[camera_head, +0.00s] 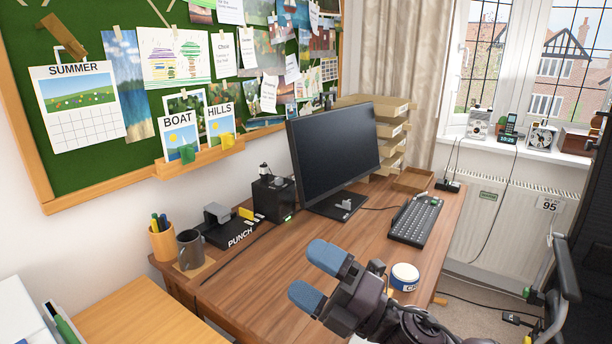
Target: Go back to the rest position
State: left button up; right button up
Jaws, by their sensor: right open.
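My right gripper (318,276) shows at the lower middle, over the front part of the wooden desk (265,278). Its two blue-padded fingers are apart with nothing between them. My right arm comes in from the bottom right. My left gripper is not in this view.
A white labelled tub (404,277) stands on the desk just right of my right gripper. Behind are a monitor (335,155), keyboard (416,220), hole punch (222,228), dark mug (190,249) and pen pot (162,239). A dark chair (565,270) is at the right.

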jog(key=w+d+f+m+t+h, duration=0.1)
jog(key=d+f+m+t+h, duration=0.2)
jog(key=d+f+m+h, duration=0.7)
jog(key=d+f+m+t+h, duration=0.3)
jog(key=d+f+m+h, duration=0.25)
jog(key=f+m, duration=0.6)
jog(key=s+d+f+m+g+h, duration=0.2)
jog(key=s+d+f+m, duration=0.2)
jog(key=s+f, duration=0.3)
jog(key=s+d+f+m+g+h, duration=0.2)
jog(key=s+d+f+m, duration=0.3)
jog(key=s, duration=0.8)
notch_tip(320, 180, down, 2)
jog(key=shift+d+f+g, duration=0.15)
jog(key=shift+d+g, duration=0.15)
jog(key=shift+d, duration=0.7)
